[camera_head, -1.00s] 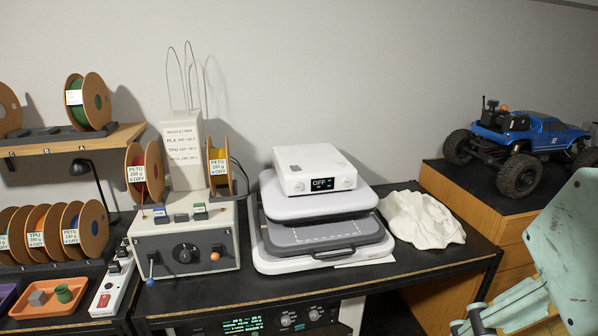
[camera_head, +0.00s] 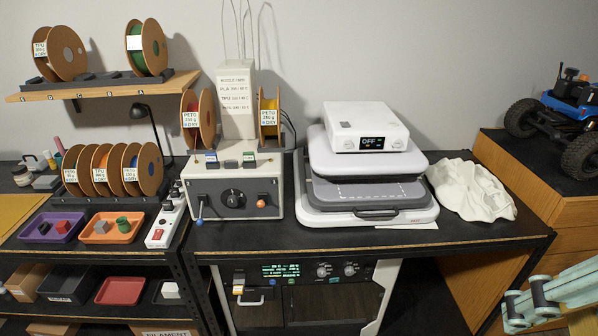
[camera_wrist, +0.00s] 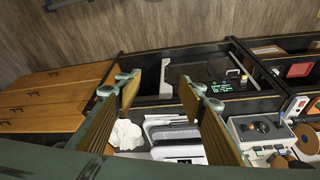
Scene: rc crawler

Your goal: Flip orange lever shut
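The orange lever (camera_head: 261,203) shows its round orange end on the right of the grey control box's front (camera_head: 210,214), in the head view. A blue-tipped lever (camera_head: 199,211) hangs on the left of that front, with a black dial (camera_head: 232,198) between. My gripper (camera_head: 526,306) is at the lower right of the head view, far from the box. In the wrist view my gripper (camera_wrist: 160,88) has its two fingers spread wide with nothing between them.
A white press (camera_head: 366,210) with an "OFF" display stands right of the box, beside a crumpled white cloth (camera_head: 470,189). A power strip (camera_head: 165,225) lies left of the box. Wooden drawers (camera_head: 520,190) bearing a blue crawler (camera_head: 575,95) stand at the right.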

